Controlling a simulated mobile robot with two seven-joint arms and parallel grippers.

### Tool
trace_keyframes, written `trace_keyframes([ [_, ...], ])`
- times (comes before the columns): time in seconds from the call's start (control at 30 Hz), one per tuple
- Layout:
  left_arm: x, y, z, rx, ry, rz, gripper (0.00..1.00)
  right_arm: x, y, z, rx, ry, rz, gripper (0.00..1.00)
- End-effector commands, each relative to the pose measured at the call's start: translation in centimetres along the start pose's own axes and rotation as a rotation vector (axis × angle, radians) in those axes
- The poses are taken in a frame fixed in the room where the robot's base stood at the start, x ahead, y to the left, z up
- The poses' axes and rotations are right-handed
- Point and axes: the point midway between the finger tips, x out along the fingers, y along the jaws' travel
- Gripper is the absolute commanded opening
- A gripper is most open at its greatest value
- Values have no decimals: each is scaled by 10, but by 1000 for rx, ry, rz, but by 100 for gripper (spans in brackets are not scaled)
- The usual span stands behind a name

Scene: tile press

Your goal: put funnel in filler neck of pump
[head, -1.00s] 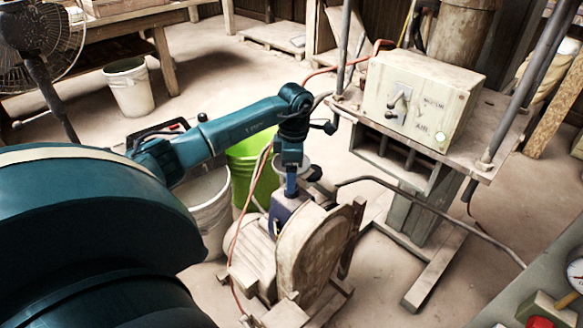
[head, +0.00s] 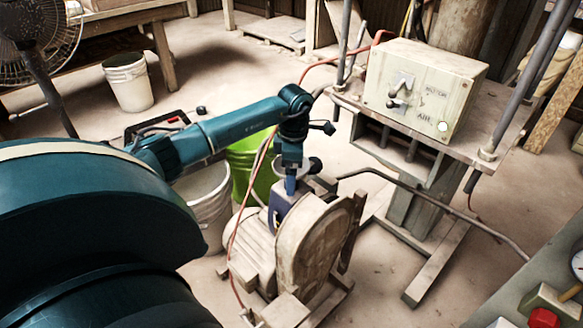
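The pump (head: 310,247) stands on the floor in the middle of the head view, a dusty tan machine with a rounded housing and a motor body. A dark blue block (head: 283,208) is on its top left. My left gripper (head: 291,180) points down just above this block. A pale rounded rim (head: 277,168) shows around the gripper end; it may be the funnel, but it is too small and covered to be sure. The filler neck is hidden under the gripper. I cannot tell whether the fingers are open or shut. My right gripper is out of view.
A red hose (head: 241,230) hangs beside the pump; a dark bent pipe (head: 440,205) runs right.

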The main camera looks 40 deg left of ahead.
Motion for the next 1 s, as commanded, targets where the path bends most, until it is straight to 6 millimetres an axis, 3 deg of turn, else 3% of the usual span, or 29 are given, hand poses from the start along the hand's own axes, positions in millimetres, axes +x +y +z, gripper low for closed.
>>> trace_keyframes([
  [0.37, -7, 0, 0, 0, 0, 1, 100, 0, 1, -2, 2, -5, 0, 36],
  [0.8, -97, 1, 0, 0, -2, 3, 100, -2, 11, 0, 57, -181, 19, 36],
  [1.0, -125, 0, 0, 0, -1, 1, 100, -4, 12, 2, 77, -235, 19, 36],
])
